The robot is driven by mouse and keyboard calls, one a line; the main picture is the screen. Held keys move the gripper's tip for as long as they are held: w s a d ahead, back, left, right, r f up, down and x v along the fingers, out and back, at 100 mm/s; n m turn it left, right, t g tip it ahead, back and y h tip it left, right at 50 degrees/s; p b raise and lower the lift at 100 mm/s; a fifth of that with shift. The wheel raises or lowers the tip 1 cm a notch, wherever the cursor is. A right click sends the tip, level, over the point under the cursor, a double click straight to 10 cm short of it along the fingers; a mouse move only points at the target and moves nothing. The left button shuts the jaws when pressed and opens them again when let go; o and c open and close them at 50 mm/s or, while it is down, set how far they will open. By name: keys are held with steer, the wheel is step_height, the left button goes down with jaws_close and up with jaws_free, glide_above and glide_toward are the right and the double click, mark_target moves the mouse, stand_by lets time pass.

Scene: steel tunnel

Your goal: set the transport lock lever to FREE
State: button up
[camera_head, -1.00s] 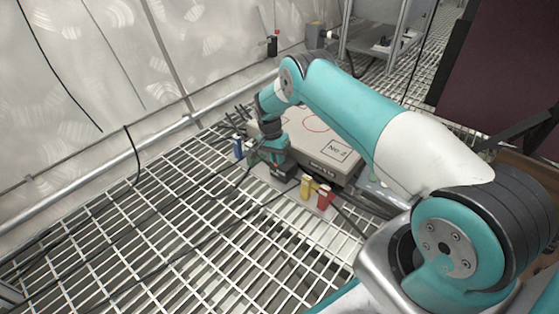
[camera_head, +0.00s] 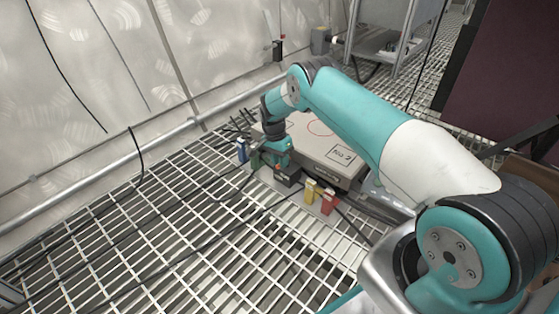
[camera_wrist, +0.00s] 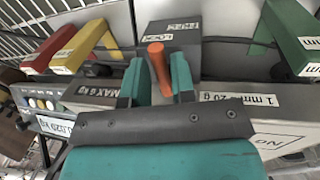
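The transport lock is a dark grey block (camera_wrist: 168,34) with an orange lever (camera_wrist: 158,68) in the wrist view. Its face carries two upside-down labels; one reads LOCK, and the one behind it appears to read FREE. The lever stands between the two teal fingers of my gripper (camera_wrist: 157,77), slightly tilted. The fingers are apart, one on each side of it; firm contact cannot be told. In the head view my gripper (camera_head: 279,156) is low at the front edge of the pale balance (camera_head: 318,143), beside the dark block (camera_head: 288,178).
A yellow clamp (camera_head: 312,191) and a red clamp (camera_head: 328,202) stand right of the block in the head view. Black cables lie over the white grating (camera_head: 190,215). A metal rack (camera_head: 390,35) stands behind.

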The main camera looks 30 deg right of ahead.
steer(key=shift+o, duration=1.2)
steer(key=w+a+r+p, duration=0.1)
steer(key=w+r+p, duration=0.2)
steer(key=r+p, duration=0.5)
steer(key=shift+r, duration=4.5)
steer(key=shift+a, duration=0.1)
